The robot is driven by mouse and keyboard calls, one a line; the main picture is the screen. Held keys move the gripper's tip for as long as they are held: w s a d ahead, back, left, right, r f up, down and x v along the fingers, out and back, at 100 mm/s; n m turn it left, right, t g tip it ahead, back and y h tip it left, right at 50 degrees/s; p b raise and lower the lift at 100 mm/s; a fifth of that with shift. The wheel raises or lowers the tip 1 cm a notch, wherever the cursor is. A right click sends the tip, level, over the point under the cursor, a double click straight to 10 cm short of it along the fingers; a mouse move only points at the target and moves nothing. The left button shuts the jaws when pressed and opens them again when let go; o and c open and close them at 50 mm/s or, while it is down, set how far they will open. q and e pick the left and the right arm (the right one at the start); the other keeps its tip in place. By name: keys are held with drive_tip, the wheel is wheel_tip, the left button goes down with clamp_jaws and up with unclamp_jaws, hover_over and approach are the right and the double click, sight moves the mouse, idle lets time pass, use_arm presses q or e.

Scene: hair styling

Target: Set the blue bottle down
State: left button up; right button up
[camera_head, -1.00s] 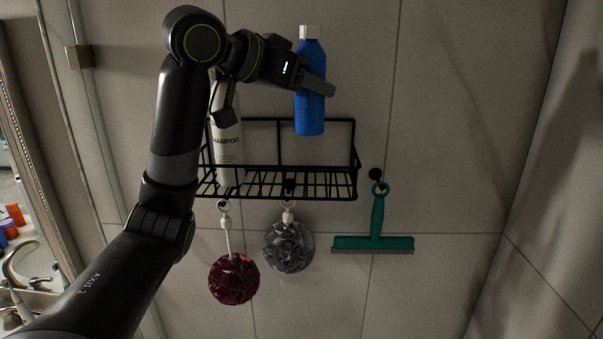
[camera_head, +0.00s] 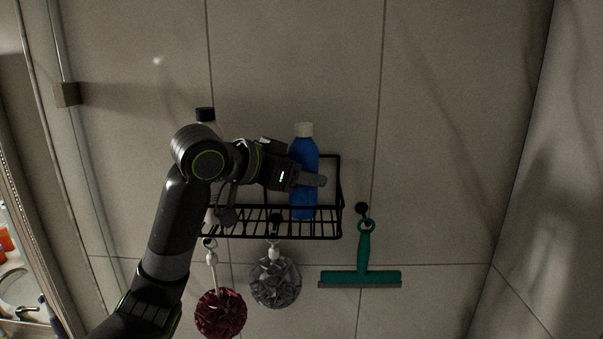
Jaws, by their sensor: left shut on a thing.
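The blue bottle (camera_head: 303,155) with a white cap is upright inside the black wire shelf (camera_head: 285,233), near its right end. Its base shows just behind the front wires; I cannot tell whether it touches the shelf floor. My left gripper (camera_head: 312,180) comes from the left and is shut around the bottle's middle. The black-capped shampoo bottle (camera_head: 206,116) stands at the shelf's left end, mostly hidden behind my left arm. My right gripper is not in view.
A dark red bath puff (camera_head: 220,313) and a grey bath puff (camera_head: 275,282) hang below the shelf. A green squeegee (camera_head: 362,277) hangs on the wall to the right. A sink (camera_head: 20,290) shows at the far left.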

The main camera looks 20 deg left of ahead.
use_arm(q)
drive_tip(key=shift+s+a+f, duration=0.2)
drive_tip(key=shift+a+f, duration=0.05)
drive_tip(key=shift+f, duration=0.2)
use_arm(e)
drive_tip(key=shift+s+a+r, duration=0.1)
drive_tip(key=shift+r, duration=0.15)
use_arm(q)
drive_tip(key=shift+w+d, duration=0.1)
drive_tip(key=shift+f, duration=0.2)
drive_tip(key=o, duration=1.1)
